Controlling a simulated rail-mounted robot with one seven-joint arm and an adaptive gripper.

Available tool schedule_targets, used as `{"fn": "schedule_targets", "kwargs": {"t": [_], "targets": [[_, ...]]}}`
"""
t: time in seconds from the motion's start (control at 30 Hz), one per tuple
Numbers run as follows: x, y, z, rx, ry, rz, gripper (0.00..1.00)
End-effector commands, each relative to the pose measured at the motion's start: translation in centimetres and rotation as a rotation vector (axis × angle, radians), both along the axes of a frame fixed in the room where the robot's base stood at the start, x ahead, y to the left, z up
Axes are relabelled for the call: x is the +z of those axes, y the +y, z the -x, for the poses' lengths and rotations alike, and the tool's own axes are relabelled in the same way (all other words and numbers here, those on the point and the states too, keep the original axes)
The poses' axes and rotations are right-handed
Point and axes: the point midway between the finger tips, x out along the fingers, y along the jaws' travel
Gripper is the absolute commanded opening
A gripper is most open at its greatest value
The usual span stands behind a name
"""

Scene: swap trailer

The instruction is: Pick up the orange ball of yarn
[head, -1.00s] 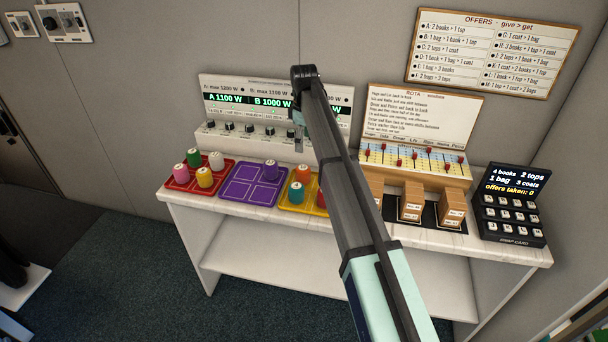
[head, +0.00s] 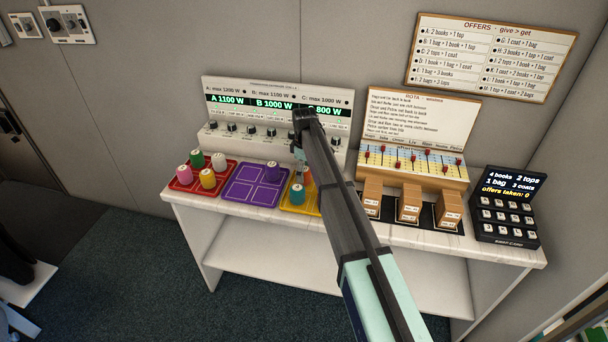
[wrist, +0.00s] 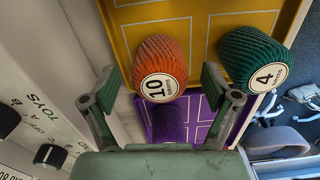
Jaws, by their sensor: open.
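The orange ball of yarn (wrist: 160,62) sits on the yellow tray (wrist: 195,8), with a round tag reading 10. In the wrist view it lies between the two fingertips of my gripper (wrist: 160,82), which is open and empty. In the head view my gripper (head: 298,158) is over the back of the yellow tray and hides most of the orange ball (head: 306,175). A teal ball (wrist: 252,58) tagged 4 stands on the same tray, just right of my right finger in the wrist view.
A purple ball (head: 271,171) stands on the purple tray (head: 252,190). Several balls stand on the red tray (head: 190,187). A power panel (head: 225,88) rises behind the trays. Wooden blocks (head: 410,203) and a keypad (head: 505,210) stand to the right.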

Motion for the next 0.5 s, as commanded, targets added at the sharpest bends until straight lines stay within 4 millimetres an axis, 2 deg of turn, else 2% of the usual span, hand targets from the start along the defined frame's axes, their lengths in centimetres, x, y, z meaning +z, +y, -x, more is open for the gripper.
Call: {"fn": "schedule_targets", "kwargs": {"t": [0.2, 0.47, 0.5], "targets": [[-2.4, 0.0, 0.0, 0.000, 0.001, 0.001, 0.87], [-2.8, 0.0, 0.0, 0.000, 0.000, 0.000, 0.87], [-2.8, 0.0, 0.0, 0.000, 0.000, 0.000, 0.73]]}}
